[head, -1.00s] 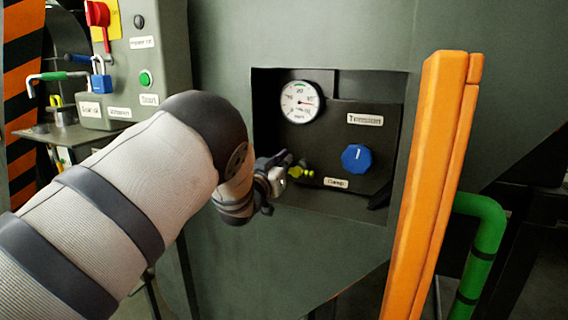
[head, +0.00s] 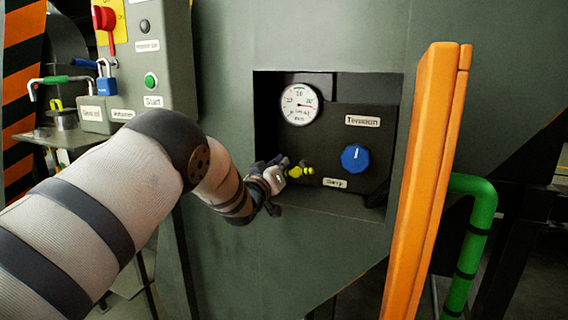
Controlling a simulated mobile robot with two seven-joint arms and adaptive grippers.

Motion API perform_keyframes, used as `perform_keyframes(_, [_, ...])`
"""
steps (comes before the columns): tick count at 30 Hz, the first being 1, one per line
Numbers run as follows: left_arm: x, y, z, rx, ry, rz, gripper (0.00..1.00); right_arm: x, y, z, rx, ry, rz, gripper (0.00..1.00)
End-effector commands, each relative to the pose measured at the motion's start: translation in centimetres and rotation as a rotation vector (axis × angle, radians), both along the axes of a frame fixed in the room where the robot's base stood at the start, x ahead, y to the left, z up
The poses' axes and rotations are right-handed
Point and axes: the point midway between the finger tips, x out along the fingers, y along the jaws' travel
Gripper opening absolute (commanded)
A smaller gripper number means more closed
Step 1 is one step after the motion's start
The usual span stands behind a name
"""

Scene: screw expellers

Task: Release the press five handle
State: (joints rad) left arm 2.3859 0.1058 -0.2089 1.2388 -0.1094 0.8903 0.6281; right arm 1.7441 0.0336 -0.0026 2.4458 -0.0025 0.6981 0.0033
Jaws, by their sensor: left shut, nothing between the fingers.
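My left gripper (head: 284,172) is at the left side of a recessed panel (head: 340,185) in the green machine. It is shut, with nothing visible between its fingers. A small yellow-green handle (head: 303,170) sticks out just to the right of the fingertips, above a label that seems to read "Clamp" (head: 335,183). I cannot tell whether the fingertips touch it. A blue "Tension" knob (head: 355,158) and a round white gauge (head: 299,104) are on the same panel. My right gripper is not in view.
An orange door edge or post (head: 425,190) stands right of the recess, with a green pipe (head: 476,240) beyond it. At left is a control box with a red switch (head: 104,22), a green button (head: 151,81) and a blue padlock (head: 106,85).

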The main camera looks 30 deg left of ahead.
Motion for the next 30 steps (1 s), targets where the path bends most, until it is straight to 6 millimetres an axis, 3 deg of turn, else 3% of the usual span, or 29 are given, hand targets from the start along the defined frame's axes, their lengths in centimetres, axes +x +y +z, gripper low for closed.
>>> perform_keyframes(30, [0.0,0.6,-3.0,-0.696,-0.035,0.0,0.0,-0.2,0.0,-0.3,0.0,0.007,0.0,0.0])
